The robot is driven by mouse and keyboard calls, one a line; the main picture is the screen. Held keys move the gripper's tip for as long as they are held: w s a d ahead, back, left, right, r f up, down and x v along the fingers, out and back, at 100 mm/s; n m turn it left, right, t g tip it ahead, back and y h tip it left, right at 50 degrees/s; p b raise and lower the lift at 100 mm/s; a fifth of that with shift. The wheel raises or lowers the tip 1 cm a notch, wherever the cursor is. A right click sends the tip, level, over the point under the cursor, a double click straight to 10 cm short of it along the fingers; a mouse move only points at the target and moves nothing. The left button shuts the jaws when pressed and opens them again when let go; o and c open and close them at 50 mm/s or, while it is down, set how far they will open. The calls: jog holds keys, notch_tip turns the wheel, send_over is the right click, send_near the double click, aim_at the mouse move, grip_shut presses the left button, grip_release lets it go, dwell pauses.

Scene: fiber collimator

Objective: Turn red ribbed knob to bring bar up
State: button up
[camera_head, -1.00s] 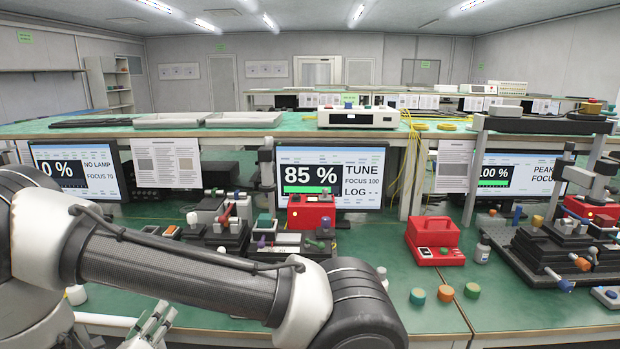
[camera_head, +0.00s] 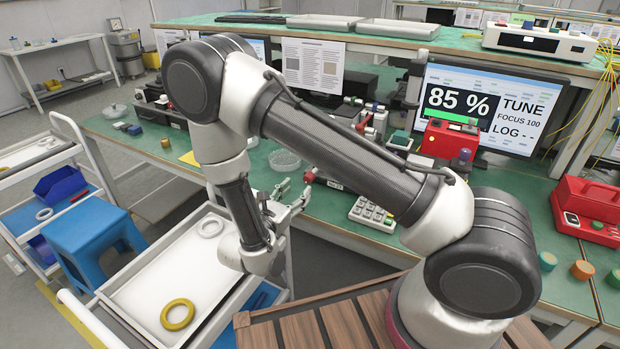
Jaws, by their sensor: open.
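The middle monitor (camera_head: 521,100) reads 85 %, TUNE, FOCUS 100, with a green bar (camera_head: 450,117) under the number. In front of it stand a red box (camera_head: 449,139) and a small optical stage, partly hidden by my arm. A small red part (camera_head: 363,122) sits on the stage left of the monitor; it is too small to tell whether it is ribbed. My gripper (camera_head: 296,197) is open and empty, low over the front edge of the green bench, well left of the stage. Another small red piece (camera_head: 310,177) shows beside the gripper on the bench.
A white tray cart (camera_head: 150,276) with a yellow ring (camera_head: 177,314) stands left of my arm. A grey keypad (camera_head: 372,213) lies on the bench (camera_head: 500,200). A red instrument (camera_head: 589,210) and several coloured caps (camera_head: 582,270) are at the right. A blue stool (camera_head: 85,228) stands at the left.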

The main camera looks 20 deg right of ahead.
aim_at(307, 181)
jog(key=shift+w+d+m, duration=0.1)
jog(key=shift+d+m, duration=0.05)
jog(key=shift+m, duration=0.15)
jog(key=x, duration=0.7)
jog(key=shift+w+d, duration=0.15)
jog(key=shift+w, duration=0.1)
jog(key=c, duration=1.1)
jog(key=shift+o, duration=0.2)
jog(key=n, duration=0.4)
jog(key=shift+n, duration=2.1)
jog(key=shift+f, duration=0.1)
